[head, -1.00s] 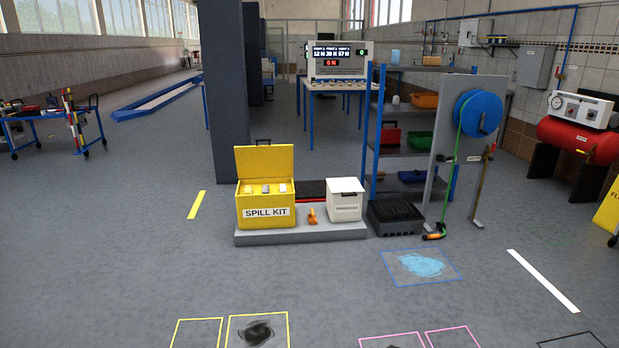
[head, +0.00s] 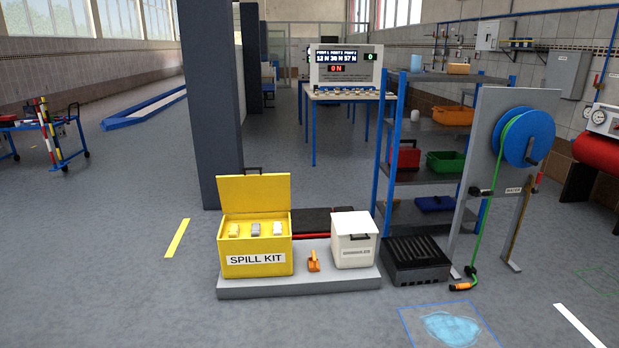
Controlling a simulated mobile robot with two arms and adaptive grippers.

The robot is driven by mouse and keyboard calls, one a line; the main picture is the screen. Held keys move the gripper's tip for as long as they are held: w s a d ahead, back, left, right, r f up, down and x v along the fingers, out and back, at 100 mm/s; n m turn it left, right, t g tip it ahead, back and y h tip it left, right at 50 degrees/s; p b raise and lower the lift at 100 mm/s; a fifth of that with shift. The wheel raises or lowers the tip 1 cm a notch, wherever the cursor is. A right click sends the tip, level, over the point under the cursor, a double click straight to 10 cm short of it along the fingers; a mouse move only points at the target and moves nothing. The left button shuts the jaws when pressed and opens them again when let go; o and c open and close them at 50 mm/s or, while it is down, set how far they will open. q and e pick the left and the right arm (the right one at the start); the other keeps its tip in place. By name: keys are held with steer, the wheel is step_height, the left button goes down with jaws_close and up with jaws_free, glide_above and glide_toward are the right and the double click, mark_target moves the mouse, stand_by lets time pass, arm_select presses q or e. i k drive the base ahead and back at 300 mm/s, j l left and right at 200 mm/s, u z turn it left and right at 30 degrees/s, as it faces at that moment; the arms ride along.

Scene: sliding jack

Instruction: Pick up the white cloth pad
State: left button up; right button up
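A yellow spill kit box (head: 232,264) stands with its lid up on a low grey platform (head: 300,286). Several small pads sit in its open top: a whitish one (head: 234,230) at the left, a grey one (head: 255,230) in the middle and a white one (head: 278,228) at the right. They are too small to tell which is cloth. Neither of my grippers shows in the head view.
An orange scoop-like object (head: 313,260) and a white lidded bin (head: 353,240) share the platform. A black crate (head: 416,262) and a hose reel stand (head: 500,180) are to the right. A blue puddle (head: 450,328) lies at front right. Floor before the platform is clear.

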mark_target(277, 230)
steer(key=i, duration=2.05)
